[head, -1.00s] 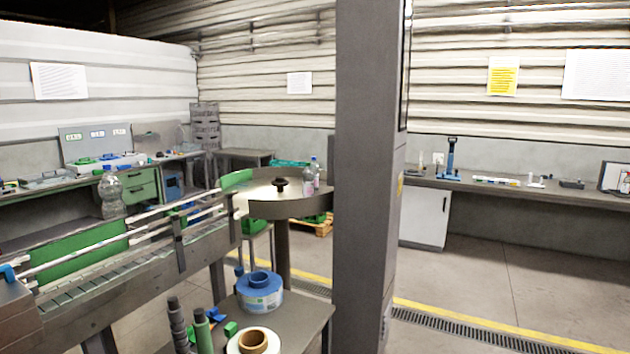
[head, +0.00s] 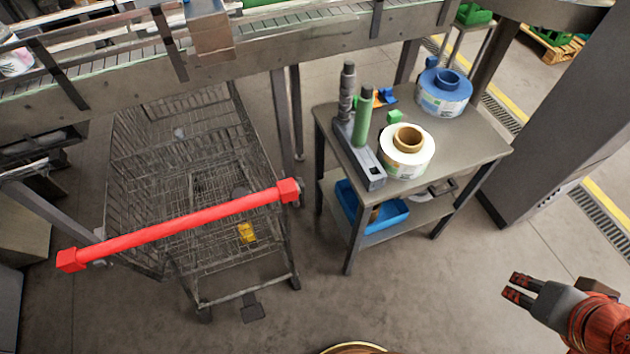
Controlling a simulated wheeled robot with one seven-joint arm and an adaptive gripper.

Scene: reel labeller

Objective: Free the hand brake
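On the small steel table, a grey base (head: 370,170) carries an upright green grip (head: 363,116) and a dark ribbed post (head: 346,92). This looks like the hand brake, but I cannot be sure. My gripper (head: 515,289) is at the lower right of the head view, its red-tipped fingers pointing left. It is well apart from the table and touches nothing. The fingers look close together, but the angle does not show whether they are shut. I see nothing between them.
The steel table (head: 470,150) holds a white label reel (head: 406,160) and a blue reel (head: 443,97). A blue bin (head: 390,218) is on its lower shelf. A wire trolley with a red handle (head: 180,222) stands at left. A dark column (head: 560,130) stands at right. Floor in front is clear.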

